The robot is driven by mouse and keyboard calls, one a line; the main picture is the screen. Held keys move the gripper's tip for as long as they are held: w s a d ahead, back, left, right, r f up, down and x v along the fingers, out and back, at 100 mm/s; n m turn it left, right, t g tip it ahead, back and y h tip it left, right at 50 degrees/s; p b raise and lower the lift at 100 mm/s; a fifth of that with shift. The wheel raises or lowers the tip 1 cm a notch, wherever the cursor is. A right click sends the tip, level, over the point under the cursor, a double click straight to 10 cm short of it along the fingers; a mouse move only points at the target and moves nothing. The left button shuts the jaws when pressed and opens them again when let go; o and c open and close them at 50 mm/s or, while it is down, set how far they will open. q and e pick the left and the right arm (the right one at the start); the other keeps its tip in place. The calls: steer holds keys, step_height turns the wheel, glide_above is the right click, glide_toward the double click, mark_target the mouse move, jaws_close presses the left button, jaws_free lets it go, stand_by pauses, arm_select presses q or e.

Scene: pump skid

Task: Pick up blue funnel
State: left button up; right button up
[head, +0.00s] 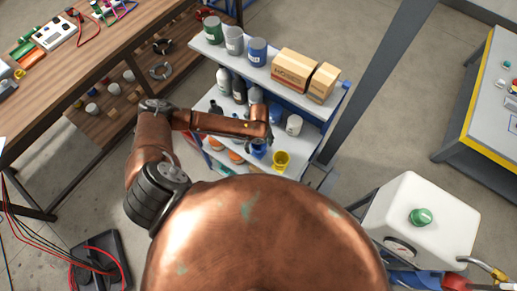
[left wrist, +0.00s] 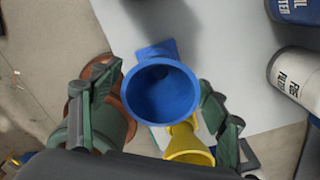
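The blue funnel (left wrist: 162,92) shows in the left wrist view, its round mouth facing the camera, on a pale shelf. My left gripper (left wrist: 160,90) is open, with one finger to each side of the funnel; I cannot tell whether either finger touches it. In the head view my left arm reaches over the shelf unit, and part of the blue funnel (head: 259,151) shows just below the arm's end. A yellow funnel (left wrist: 190,146) stands close to it. My right gripper is not in view.
A copper-coloured round thing (left wrist: 112,80) sits partly behind the left finger. White filter (left wrist: 298,80) and blue filter (left wrist: 296,10) cans stand to the right. In the head view the upper shelf (head: 270,75) carries cans and cardboard boxes (head: 293,70) beyond my arm.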

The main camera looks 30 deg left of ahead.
arm_select(q)
steer(key=c, duration=1.3)
steer(key=shift+r, duration=0.15)
steer(key=shift+w+r, duration=0.1)
steer(key=shift+r, duration=0.5)
steer(key=s+d+r+b, duration=0.2)
steer(key=s+d+r, duration=0.6)
steer(key=d+r, duration=0.3)
steer(key=shift+d+r, duration=0.3)
